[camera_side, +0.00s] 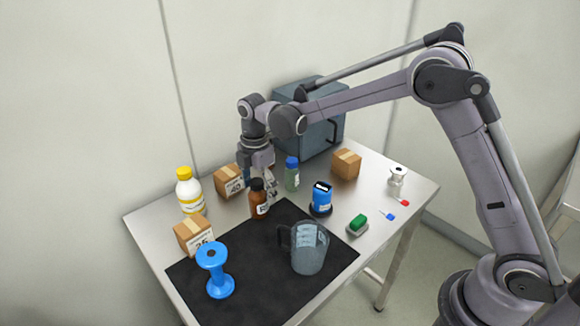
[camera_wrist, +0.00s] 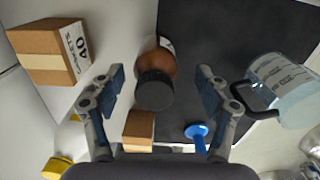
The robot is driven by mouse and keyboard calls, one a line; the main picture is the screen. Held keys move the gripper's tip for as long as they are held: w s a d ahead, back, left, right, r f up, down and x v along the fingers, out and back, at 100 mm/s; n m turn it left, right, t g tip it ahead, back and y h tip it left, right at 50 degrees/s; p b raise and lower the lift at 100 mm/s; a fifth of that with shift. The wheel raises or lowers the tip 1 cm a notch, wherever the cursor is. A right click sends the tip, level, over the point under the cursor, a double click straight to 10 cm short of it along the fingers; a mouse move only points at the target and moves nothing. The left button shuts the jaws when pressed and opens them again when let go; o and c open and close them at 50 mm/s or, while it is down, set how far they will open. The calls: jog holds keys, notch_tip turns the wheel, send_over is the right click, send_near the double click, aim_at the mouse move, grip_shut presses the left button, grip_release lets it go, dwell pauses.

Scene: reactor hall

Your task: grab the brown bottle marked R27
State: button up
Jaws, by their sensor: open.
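The brown bottle (camera_side: 259,203) with a black cap stands upright at the back left edge of the black mat (camera_side: 225,300). Its label shows in the side view, but the marking is too small to read. In the wrist view the brown bottle (camera_wrist: 156,75) shows from above, between and beyond the two fingers.
Near the bottle stand a green bottle with a blue cap (camera_side: 291,177), a box marked 40 (camera_side: 229,181) and a yellow-capped white bottle (camera_side: 189,192). A clear jug (camera_side: 310,250) and blue spool (camera_side: 217,272) stand on the mat. A grey case (camera_side: 318,135) is behind.

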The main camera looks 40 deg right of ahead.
aim_at(259, 199)
jog(key=shift+w+f, duration=0.15)
jog(key=shift+f, duration=0.95)
jog(key=shift+w+f, duration=0.1)
jog(key=shift+f, duration=0.95)
jog(key=c, duration=1.5)
